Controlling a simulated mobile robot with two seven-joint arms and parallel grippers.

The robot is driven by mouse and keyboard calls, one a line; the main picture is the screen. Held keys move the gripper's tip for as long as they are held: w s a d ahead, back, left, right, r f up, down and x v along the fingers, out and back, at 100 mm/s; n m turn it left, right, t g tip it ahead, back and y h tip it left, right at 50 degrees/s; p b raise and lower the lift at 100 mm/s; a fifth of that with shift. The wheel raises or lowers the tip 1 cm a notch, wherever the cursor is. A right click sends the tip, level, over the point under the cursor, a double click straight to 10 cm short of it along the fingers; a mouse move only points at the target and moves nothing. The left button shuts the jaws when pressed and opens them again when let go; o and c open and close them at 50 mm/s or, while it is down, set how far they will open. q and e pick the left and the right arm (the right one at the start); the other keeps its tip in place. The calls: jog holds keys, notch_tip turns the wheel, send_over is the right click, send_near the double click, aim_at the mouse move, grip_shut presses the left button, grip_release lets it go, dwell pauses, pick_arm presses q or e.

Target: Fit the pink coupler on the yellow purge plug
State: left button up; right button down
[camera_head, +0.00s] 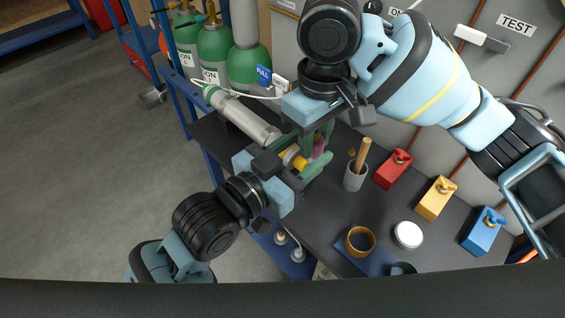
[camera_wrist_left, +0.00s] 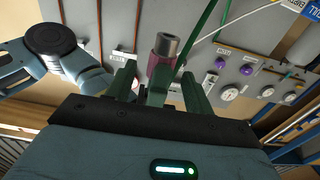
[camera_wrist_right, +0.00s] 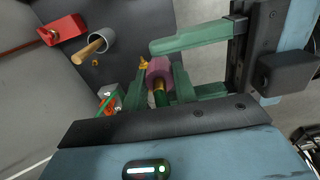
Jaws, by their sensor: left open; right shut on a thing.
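The pink coupler (camera_head: 318,148) is held in my right gripper (camera_head: 317,138), which is shut on it above the dark bench. In the right wrist view the coupler (camera_wrist_right: 158,72) stands between my right fingers, with a brass part below it. In the left wrist view the coupler (camera_wrist_left: 160,68) shows a grey metal end. My left gripper (camera_head: 310,165) is open, with its green fingers to either side of the coupler; contact cannot be told. The yellow block with a brass fitting (camera_head: 435,200), seemingly the purge plug, stands on the bench to the right, apart from both grippers.
A red block (camera_head: 393,170) and a blue block (camera_head: 482,233) flank the yellow one. A grey cup (camera_head: 355,178) holds a wooden stick. A white round lid (camera_head: 408,234) and a yellow-brown ring (camera_head: 360,241) lie in front. A grey cylinder (camera_head: 245,118) lies beside my left gripper.

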pick_arm(q)
jog(key=shift+x, duration=1.45)
jog(key=c, duration=1.1)
pick_arm(e)
jog(key=c, duration=1)
grip_release()
jog(key=shift+c, duration=0.2)
jog(key=shift+r, duration=0.1)
